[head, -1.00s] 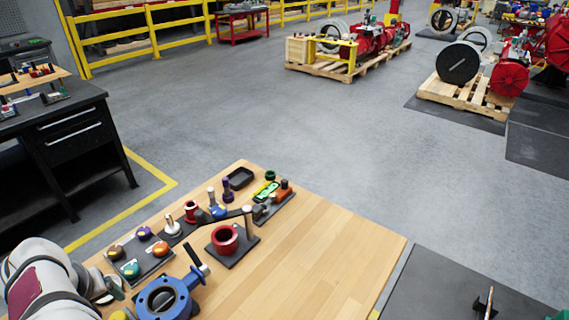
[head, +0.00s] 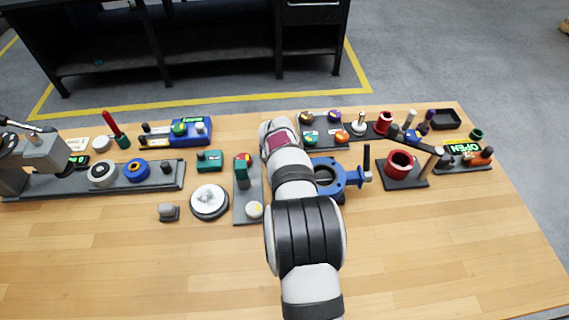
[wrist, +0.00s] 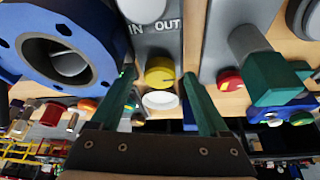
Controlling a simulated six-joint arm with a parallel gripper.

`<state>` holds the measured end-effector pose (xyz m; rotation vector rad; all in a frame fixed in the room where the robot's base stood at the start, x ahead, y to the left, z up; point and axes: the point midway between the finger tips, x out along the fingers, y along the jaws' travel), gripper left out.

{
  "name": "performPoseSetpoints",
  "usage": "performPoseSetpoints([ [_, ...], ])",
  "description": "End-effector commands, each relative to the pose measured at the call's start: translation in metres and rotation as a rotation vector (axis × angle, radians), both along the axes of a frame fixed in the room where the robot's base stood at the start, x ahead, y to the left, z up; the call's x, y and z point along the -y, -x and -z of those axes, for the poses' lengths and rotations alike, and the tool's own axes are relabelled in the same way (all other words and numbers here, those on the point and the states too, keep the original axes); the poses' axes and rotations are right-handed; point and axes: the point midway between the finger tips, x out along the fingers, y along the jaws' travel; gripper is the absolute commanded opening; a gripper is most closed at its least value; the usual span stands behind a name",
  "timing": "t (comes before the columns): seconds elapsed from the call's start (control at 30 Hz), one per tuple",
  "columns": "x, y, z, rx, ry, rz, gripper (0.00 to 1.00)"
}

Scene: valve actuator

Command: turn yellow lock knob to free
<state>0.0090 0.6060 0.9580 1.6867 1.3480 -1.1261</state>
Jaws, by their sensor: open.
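The yellow lock knob (wrist: 160,72) shows in the wrist view, on a grey panel (wrist: 158,42) marked IN and OUT. A white round part (wrist: 159,100) lies just below it in the picture. My gripper (wrist: 158,76) is open, its two green fingers to the left and right of the knob, with gaps visible on both sides. I cannot tell how deep the fingertips reach or which setting the knob points to. In the head view my arm hides the gripper and the yellow knob.
A blue flanged valve (head: 330,176) stands close right of my arm; its flange (wrist: 58,45) fills the wrist view's left. A green lever (wrist: 278,82) with a red-yellow knob (wrist: 230,80) is at right. The front of the wooden table (head: 150,270) is clear.

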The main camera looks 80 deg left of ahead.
Motion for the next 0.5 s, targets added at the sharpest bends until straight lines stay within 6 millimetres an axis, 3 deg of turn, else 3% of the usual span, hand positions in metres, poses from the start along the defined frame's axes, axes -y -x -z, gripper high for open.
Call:
performPoseSetpoints([
  [0.23, -0.0004, -0.0002, 0.0009, 0.0, 0.0, 0.0, 0.79],
  [0.5, -0.0002, -0.0002, 0.0006, 0.0, 0.0, 0.0, 0.32],
])
